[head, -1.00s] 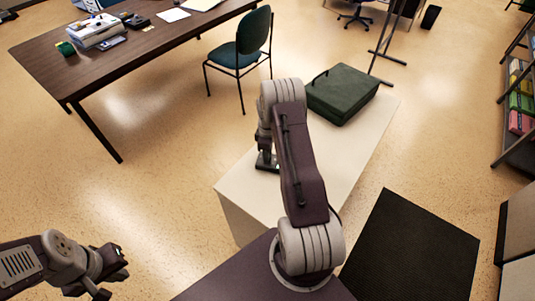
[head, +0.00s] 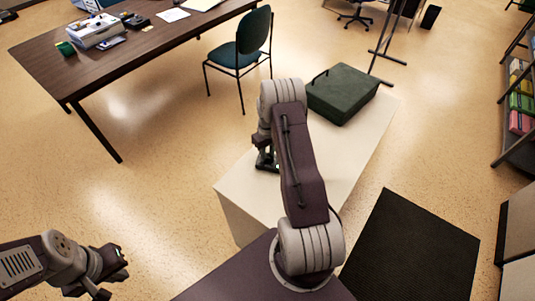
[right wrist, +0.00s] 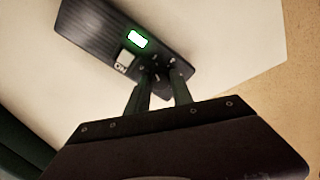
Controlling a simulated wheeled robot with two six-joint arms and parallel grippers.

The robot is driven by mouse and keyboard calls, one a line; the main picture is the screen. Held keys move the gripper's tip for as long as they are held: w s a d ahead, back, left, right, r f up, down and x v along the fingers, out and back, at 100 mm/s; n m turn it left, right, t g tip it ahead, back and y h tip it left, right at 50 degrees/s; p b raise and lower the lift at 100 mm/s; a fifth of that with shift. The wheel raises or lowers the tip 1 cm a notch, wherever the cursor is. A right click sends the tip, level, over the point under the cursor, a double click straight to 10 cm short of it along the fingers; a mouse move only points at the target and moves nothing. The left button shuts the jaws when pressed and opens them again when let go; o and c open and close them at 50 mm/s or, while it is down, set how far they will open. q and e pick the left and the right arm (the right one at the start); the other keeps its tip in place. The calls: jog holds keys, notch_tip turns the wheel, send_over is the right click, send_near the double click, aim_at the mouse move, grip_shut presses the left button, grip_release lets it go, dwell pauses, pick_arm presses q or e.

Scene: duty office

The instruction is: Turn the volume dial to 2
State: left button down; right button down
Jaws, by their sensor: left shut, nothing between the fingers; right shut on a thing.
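A dark box-shaped device (right wrist: 105,35) lies on the cream-topped cabinet, with a lit green-white display (right wrist: 138,39) and a pale plate marked ON. Small white marks sit around its volume dial (right wrist: 157,84); I cannot read them or the dial's setting. My right gripper (right wrist: 160,92) is shut on the dial, and its fingers hide most of it. In the head view the right arm covers most of the device, and the right gripper (head: 265,160) shows only partly. My left gripper (head: 118,272) is shut and empty over the floor at lower left.
A dark green case (head: 343,92) stands on the far part of the cream cabinet top (head: 350,150). A chair (head: 240,55) and a brown desk (head: 120,55) are beyond. A black mat (head: 415,245) lies on the floor at right, near shelves (head: 520,100).

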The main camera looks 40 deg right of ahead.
jog(key=m, duration=1.1)
jog(key=shift+m, duration=0.5)
jog(key=c, duration=1.1)
grip_release()
notch_tip(320, 180, up, 9)
jog(key=shift+r+b, duration=0.1)
jog(key=shift+b, duration=0.25)
